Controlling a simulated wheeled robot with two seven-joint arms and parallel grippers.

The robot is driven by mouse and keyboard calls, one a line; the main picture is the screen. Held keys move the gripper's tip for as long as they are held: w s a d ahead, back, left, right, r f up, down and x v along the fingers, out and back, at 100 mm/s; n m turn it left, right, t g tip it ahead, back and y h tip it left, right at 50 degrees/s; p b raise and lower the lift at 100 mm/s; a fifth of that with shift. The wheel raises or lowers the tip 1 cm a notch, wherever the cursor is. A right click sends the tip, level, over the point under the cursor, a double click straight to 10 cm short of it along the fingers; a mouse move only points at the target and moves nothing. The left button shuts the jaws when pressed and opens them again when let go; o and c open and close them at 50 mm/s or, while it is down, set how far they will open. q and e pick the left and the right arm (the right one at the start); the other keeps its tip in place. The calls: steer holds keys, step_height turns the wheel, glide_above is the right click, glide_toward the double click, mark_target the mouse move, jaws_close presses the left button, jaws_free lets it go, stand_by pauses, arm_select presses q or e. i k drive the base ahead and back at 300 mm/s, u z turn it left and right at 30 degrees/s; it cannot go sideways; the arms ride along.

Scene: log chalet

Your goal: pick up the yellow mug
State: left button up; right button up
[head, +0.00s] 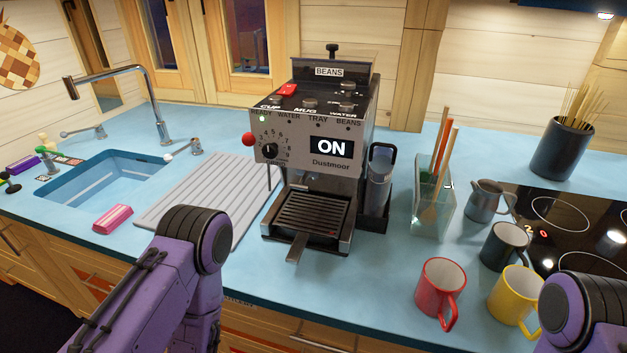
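The yellow mug (513,294) stands upright on the blue counter at the lower right. Its handle side is partly hidden behind my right arm, which comes in at the lower right corner. A red mug (440,284) stands to its left and a dark mug (504,246) stands just behind it. My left arm reaches in from the lower left, in front of the counter. Neither gripper shows in the head view.
A coffee machine (318,140) reading "ON" stands mid-counter. A glass holder with utensils (433,195), a grey metal jug (487,202) and a black cooktop (575,228) are near the mugs. A sink (98,178) and ridged drainer (200,200) lie left. Counter left of the red mug is clear.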

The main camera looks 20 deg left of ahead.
mark_target(515, 296)
steer(key=u, duration=0.5)
steer(key=k, duration=1.05)
steer(key=z, duration=0.05)
steer(key=i, duration=0.45)
steer(key=z, duration=0.05)
